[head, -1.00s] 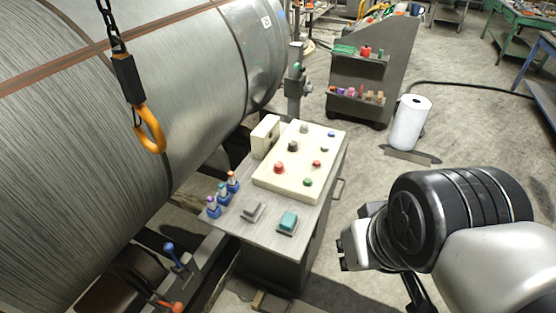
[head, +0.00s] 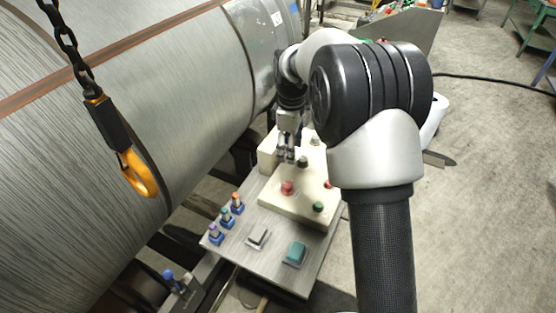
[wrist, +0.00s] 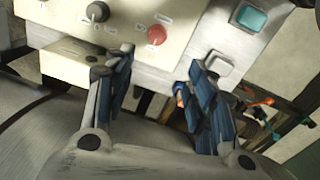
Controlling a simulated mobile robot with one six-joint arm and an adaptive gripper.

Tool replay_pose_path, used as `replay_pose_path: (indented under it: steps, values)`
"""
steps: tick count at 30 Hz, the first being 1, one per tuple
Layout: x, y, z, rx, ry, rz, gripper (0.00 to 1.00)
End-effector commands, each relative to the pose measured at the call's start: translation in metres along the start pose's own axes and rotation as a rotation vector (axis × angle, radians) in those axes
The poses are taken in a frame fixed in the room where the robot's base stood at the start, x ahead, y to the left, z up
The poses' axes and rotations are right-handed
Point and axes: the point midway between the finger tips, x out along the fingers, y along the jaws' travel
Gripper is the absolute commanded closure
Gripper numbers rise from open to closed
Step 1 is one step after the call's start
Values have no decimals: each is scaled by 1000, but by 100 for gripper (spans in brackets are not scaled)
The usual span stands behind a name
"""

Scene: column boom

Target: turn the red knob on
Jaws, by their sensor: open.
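The red knob (head: 288,187) sits on the raised cream control panel (head: 300,208), near its left edge. It also shows in the wrist view (wrist: 156,35), beyond my fingertips and near the panel edge. A black knob (wrist: 97,12) is to its left there, and it also shows in the head view (head: 302,162). A smaller red button (head: 328,184) is partly hidden by my arm. My gripper (head: 287,154) is over the panel's far left part, beyond the red knob in the head view. Its two blue-padded fingers (wrist: 162,80) are spread apart, with nothing held between them.
A teal button (head: 296,252), a grey switch (head: 258,238) and several small coloured-top knobs (head: 226,217) are on the console's near side. A large metal coil (head: 130,110) fills the left. A yellow hook (head: 138,173) hangs on a chain in front of it.

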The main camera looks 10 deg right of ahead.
Motion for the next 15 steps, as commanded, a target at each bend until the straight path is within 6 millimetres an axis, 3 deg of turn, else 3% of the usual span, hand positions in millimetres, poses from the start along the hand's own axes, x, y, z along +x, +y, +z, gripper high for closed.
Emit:
replay_pose_path:
  steps: [8,15]
  values:
    - [28,6,-4,-39,-7,-11,49]
    - [77,5,-3,-38,-8,-14,49]
